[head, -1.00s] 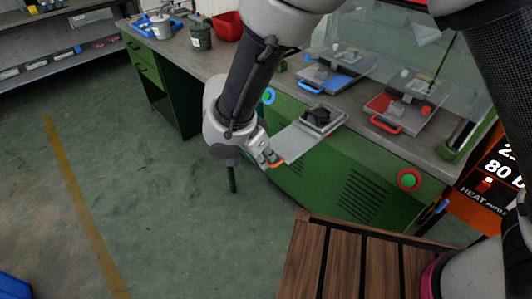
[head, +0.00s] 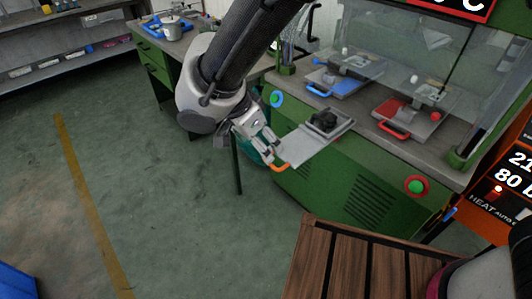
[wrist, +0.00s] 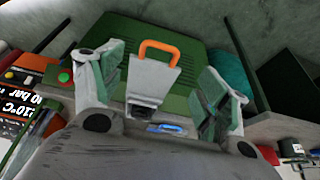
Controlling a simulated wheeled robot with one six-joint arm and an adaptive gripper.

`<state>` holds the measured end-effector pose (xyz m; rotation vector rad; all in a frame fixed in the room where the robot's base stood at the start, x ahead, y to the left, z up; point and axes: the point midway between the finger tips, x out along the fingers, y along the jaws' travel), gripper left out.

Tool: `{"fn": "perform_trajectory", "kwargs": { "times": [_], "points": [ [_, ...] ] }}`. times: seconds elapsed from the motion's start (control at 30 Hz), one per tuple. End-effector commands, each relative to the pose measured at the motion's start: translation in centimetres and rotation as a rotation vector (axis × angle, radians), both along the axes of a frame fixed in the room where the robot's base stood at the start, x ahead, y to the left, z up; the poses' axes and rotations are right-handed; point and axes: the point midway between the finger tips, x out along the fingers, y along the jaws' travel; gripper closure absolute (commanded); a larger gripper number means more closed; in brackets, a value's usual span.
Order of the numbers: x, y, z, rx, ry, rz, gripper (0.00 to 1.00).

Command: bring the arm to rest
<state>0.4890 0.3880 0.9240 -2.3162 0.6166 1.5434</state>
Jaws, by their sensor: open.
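My gripper (head: 267,143) is in front of the green cabinet in the head view, close to the orange handle (head: 281,167) of a grey tray. In the wrist view my gripper (wrist: 163,72) has its two fingers wide apart, with nothing held between them. The grey tray (head: 305,145) sticks out from the bench edge and carries a dark block (head: 324,121). In the wrist view the orange handle (wrist: 160,50) shows between the fingers, beyond them. I cannot tell the exact gap to the handle.
The green cabinet (head: 350,190) bears a bench with a blue-handled tray (head: 337,85) and a red-handled tray (head: 408,120) behind a clear screen. A slatted wooden surface (head: 350,265) stands at the front. The floor (head: 170,200) at left is clear.

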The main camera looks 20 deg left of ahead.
Motion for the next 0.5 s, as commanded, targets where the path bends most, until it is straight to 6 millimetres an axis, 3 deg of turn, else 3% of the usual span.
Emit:
{"fn": "perform_trajectory", "kwargs": {
  "times": [0.2,0.5],
  "points": [
    [-0.8,0.5,2.2,0.001,-0.001,0.003,0.25],
    [-0.9,0.5,2.4,-0.001,0.000,0.004,0.25]
  ]
}}
